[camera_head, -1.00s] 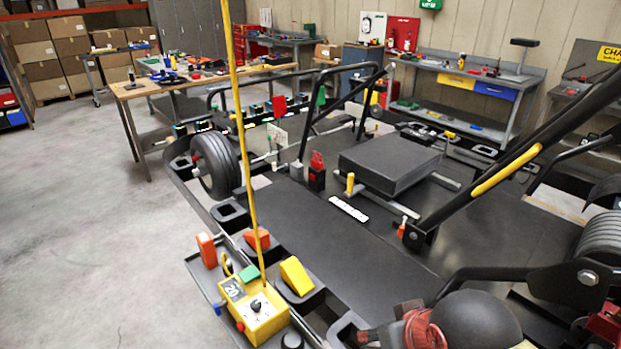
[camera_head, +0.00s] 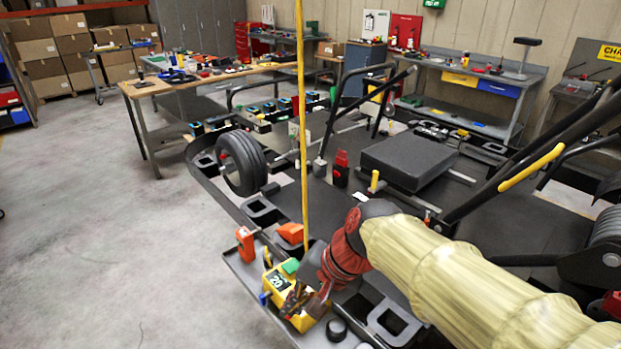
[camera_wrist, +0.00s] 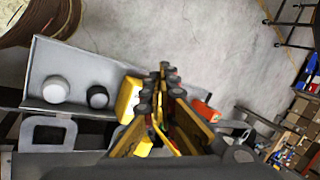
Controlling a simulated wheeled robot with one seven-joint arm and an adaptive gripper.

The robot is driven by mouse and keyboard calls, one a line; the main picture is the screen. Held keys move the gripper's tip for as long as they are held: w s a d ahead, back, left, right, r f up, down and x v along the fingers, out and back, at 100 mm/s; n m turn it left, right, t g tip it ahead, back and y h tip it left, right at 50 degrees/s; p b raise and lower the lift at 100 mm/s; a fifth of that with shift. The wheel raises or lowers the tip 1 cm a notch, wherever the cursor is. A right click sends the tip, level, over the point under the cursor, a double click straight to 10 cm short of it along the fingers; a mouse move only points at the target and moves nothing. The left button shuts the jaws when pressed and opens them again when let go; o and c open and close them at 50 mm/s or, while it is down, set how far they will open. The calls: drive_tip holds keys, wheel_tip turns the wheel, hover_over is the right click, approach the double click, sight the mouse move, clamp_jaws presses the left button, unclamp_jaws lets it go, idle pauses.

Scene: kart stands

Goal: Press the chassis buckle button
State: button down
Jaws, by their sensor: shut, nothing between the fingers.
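I cannot tell for certain which part is the chassis buckle; a red-topped black piece (camera_head: 341,168) stands upright on the dark kart floor behind my arm, and no button on it can be made out. My gripper (camera_head: 297,303) is shut and empty, pointing down over the yellow control box (camera_head: 272,281) on the side tray. It covers much of the box's top, and I cannot tell whether it touches it. In the wrist view, my shut gripper (camera_wrist: 163,82) hides much of the yellow box (camera_wrist: 127,100).
A tall yellow pole (camera_head: 303,130) rises beside my arm. A black wheel (camera_head: 242,163) and a dark raised block (camera_head: 408,162) stand farther back. The floor at left is clear.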

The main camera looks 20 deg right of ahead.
drive_tip(key=w+a+r+m+y+p, duration=0.2)
drive_tip(key=w+m, duration=0.3)
drive_tip(key=w, duration=0.2)
drive_tip(key=w+a+r+m+y+p, duration=0.1)
drive_tip(key=w+a+m+y, duration=0.15)
drive_tip(key=w+m, duration=0.4)
drive_tip(key=w+d+m+t+y+p, duration=0.2)
drive_tip(key=w+d+m+t+p, duration=0.35)
drive_tip(key=w+m, duration=0.85)
drive_tip(key=w+d+f+m+t+h+p, duration=0.1)
drive_tip(key=w+d+f+m+t+h, duration=0.2)
drive_tip(key=d, duration=0.7)
drive_tip(key=w+d+f+m+t+h+p, duration=0.1)
drive_tip(key=w+d+f+m+t+h, duration=0.2)
drive_tip(key=w+d+f+m, duration=0.4)
drive_tip(key=w+d+f+m+t+h+p, duration=0.1)
drive_tip(key=w+d+f+m+t+h, duration=0.2)
drive_tip(key=d+m, duration=0.6)
drive_tip(key=shift+w+d+f, duration=0.4)
drive_tip(key=shift+w+d, duration=0.05)
drive_tip(key=shift+d, duration=0.25)
drive_tip(key=shift+w+d+f, duration=0.4)
drive_tip(key=shift+w+d, duration=0.1)
drive_tip(key=shift+d, duration=0.25)
drive_tip(key=shift+w+d+f, duration=0.4)
drive_tip(key=shift+w+d, duration=0.05)
drive_tip(key=shift+d, duration=0.25)
